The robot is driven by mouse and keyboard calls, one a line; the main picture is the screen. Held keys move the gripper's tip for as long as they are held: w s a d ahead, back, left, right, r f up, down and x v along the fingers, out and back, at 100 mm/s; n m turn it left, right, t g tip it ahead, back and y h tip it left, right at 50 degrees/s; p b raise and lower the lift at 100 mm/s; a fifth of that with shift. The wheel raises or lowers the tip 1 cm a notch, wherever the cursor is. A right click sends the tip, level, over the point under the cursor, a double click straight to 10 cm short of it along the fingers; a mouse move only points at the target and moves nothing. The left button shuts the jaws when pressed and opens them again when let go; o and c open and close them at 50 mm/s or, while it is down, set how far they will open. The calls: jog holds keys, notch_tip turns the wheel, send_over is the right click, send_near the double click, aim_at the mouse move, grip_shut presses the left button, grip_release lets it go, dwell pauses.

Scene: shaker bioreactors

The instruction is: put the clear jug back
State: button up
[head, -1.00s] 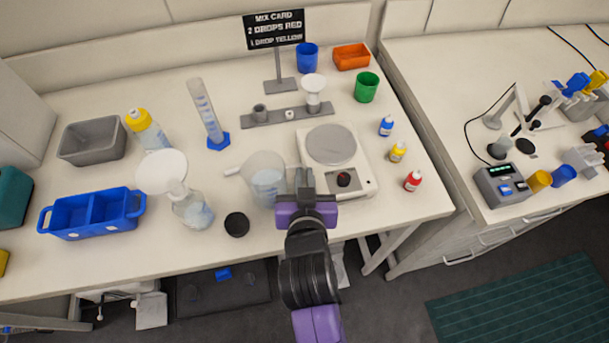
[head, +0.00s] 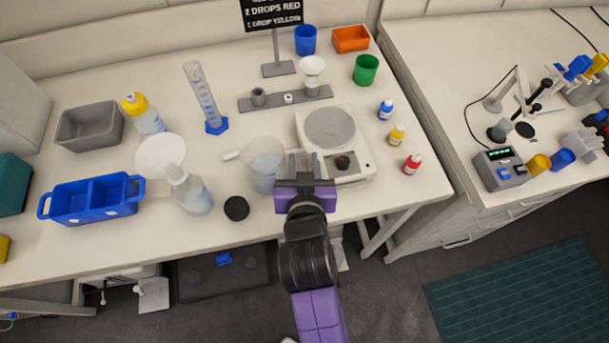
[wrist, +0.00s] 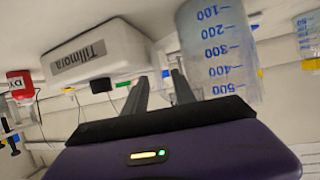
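The clear jug (head: 264,168) stands on the bench, left of the white balance, with its pale handle pointing left. It holds some bluish-clear content low down. In the wrist view, which is upside down, the jug (wrist: 218,55) shows blue marks from 100 to 500 at the right. My gripper (head: 303,163) is close to the jug's right side, between it and the balance front. The fingers (wrist: 160,80) are apart with nothing visible between them. Whether a finger touches the jug, I cannot tell.
The balance (head: 332,130) is close on the right. A grey rack (head: 285,98) is behind. Dropper bottles (head: 398,135) line the right.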

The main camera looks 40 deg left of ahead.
jog(key=b+v, duration=0.1)
jog(key=v, duration=1)
jog(key=shift+s+d, duration=0.25)
jog(key=s+d+f+m+t+h, duration=0.1)
jog(key=s+d+f+m+h, duration=0.1)
jog(key=d, duration=0.9)
jog(key=s+d+f+m+t+h, duration=0.1)
jog(key=s+d+f, duration=0.15)
jog(key=d, duration=0.85)
jog(key=s+d+r+m+t+h, duration=0.1)
jog(key=s+d+r+m+h, duration=0.1)
jog(key=s+d, duration=0.3)
jog(key=s+d+r+m+t+h, duration=0.1)
jog(key=s+d+r+m+h, duration=0.1)
jog(key=s+d, duration=0.4)
jog(key=shift+s+d+r+m+h, duration=0.3)
jog(key=shift+d+r+h, duration=0.45)
jog(key=shift+d, duration=0.2)
jog(key=shift+b, duration=0.3)
